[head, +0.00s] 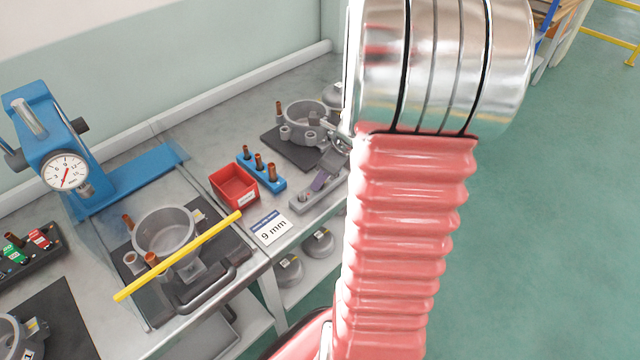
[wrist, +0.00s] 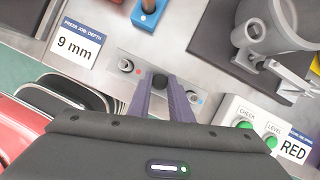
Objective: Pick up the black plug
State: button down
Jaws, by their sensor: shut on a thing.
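The black plug (wrist: 160,80) shows in the wrist view as a small dark round piece between the purple fingertips of my gripper (wrist: 161,87). The fingers are shut on it. It is over the middle of a grey metal block (wrist: 118,57), between two round fittings on the block. I cannot tell whether the plug still touches the block. In the head view my gripper (head: 321,181) is above the same block (head: 300,205), partly hidden by my arm, and the plug cannot be made out there.
A red bin (head: 235,184), a blue block with copper pieces (head: 277,184) and a "9 mm" card (head: 272,228) are left of the block. A grey housing (head: 305,113) stands behind. A box with green buttons (wrist: 246,121) is at right in the wrist view. A yellow bar (head: 180,255) crosses the left station.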

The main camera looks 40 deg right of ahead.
notch_tip(320, 180, up, 10)
dwell(0.8)
dwell(1.2)
jog(key=c, duration=2.2)
grip_release()
grip_shut()
